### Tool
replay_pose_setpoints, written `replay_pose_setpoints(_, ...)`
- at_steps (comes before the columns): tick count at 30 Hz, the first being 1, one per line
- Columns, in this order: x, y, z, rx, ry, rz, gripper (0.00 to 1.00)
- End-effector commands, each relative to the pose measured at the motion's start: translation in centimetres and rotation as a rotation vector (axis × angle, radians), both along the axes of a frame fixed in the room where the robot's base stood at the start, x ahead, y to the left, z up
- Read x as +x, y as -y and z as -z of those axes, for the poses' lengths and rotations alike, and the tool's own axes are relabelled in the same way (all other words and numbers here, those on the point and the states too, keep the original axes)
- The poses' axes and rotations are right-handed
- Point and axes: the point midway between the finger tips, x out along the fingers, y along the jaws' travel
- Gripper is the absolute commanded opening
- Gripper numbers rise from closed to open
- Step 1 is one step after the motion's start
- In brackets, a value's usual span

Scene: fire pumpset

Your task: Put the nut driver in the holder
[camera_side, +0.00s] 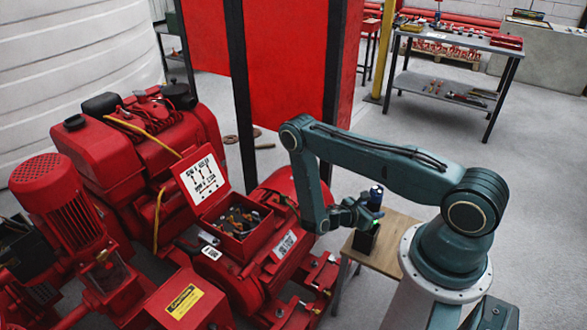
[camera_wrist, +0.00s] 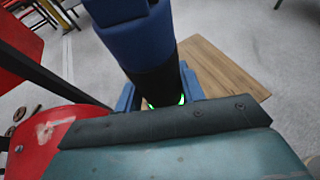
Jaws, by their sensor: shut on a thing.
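The nut driver has a thick blue handle (camera_wrist: 145,42) with a black lower section, and it fills the top middle of the wrist view. In the side view its blue top (camera_side: 375,196) stands up just above my gripper (camera_side: 366,213). My gripper is shut on it, with a blue finger on each side in the wrist view (camera_wrist: 158,92). A black box-shaped holder (camera_side: 366,239) stands on the small wooden table, directly below my gripper. A green glow shows between gripper and holder. The driver's lower end is hidden, so I cannot tell whether it is inside the holder.
The small wooden table (camera_side: 396,246) has bare wood beside the holder. A red panel (camera_side: 285,80) rises behind. A metal workbench (camera_side: 455,45) stands far back right.

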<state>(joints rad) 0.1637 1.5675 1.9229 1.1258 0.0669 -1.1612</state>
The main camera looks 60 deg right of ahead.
Motion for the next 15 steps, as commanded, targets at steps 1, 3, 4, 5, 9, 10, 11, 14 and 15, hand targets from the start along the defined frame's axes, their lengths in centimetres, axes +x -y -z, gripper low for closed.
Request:
replay_pose_setpoints(1,0.0,0.0,-0.1,-0.003,-0.001,0.0,0.12)
replay_pose_setpoints(3,0.0,0.0,0.0,-0.003,-0.001,0.0,0.12)
replay_pose_setpoints(4,0.0,0.0,0.1,-0.003,-0.001,0.0,0.12)
replay_pose_setpoints(5,0.0,0.0,0.3,-0.003,-0.001,0.0,0.12)
replay_pose_setpoints(9,0.0,0.0,1.4,-0.002,-0.002,0.0,0.12)
replay_pose_setpoints(10,0.0,0.0,1.7,-0.002,-0.002,0.0,0.12)
replay_pose_setpoints(11,0.0,0.0,2.0,-0.002,-0.002,0.0,0.12)
replay_pose_setpoints(14,0.0,0.0,2.9,-0.002,-0.002,0.0,0.12)
replay_pose_setpoints(15,0.0,0.0,3.2,-0.003,-0.001,0.0,0.12)
